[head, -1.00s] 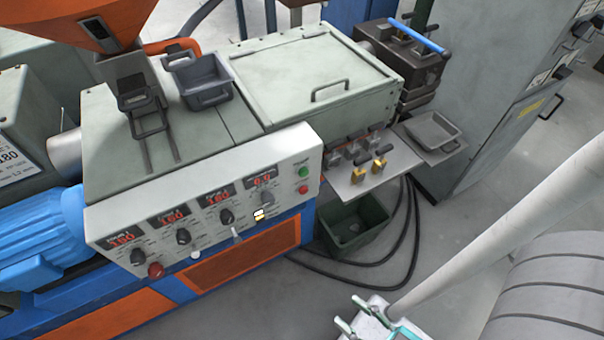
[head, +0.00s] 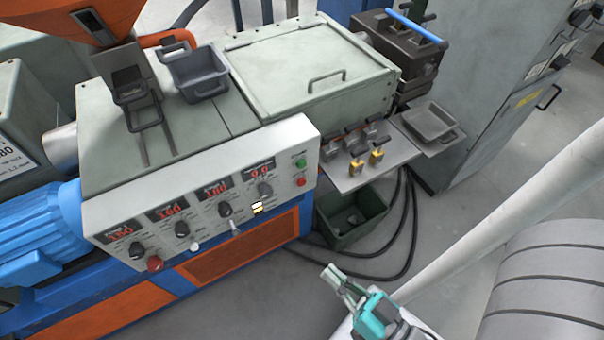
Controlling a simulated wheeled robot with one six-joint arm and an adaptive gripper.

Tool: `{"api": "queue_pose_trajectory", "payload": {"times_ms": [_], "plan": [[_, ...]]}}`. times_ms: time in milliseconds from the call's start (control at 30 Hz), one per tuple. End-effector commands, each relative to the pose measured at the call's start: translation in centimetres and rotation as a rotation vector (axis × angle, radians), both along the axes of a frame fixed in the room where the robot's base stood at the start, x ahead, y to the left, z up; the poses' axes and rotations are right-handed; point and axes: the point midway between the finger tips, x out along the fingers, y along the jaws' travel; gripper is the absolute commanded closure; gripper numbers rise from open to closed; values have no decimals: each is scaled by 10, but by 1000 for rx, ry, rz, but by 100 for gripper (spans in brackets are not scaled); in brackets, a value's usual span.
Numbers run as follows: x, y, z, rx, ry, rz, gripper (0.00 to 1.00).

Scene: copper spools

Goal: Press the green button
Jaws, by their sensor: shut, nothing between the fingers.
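The green button (head: 301,163) is small and round, at the upper right of the sloped white control panel (head: 205,205). A small red button (head: 301,182) sits just below it. My gripper (head: 328,275) shows at the bottom, right of centre, grey and teal, with its fingers pointing up and to the left. It is shut and empty. It is apart from the panel, in front of it and below and right of the green button in the picture.
The panel also carries several black knobs, red number displays and a larger red knob (head: 155,264). A metal shelf (head: 346,182) with yellow-and-black clamps juts out right of the panel. A dark green bin (head: 350,225) stands below it, beside black cables.

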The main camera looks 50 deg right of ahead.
Motion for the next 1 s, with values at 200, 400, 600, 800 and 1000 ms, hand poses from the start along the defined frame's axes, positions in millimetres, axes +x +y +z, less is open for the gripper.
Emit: {"api": "queue_pose_trajectory", "payload": {"times_ms": [200, 400, 600, 800, 1000], "plan": [[36, -21, 20, 218, -253, -77, 100], [63, -47, 25, 428, -447, -183, 100], [88, -71, 15, 642, -594, -319, 100], [114, -85, -11, 853, -687, -484, 100], [139, -82, -44, 1038, -720, -664, 100]]}}
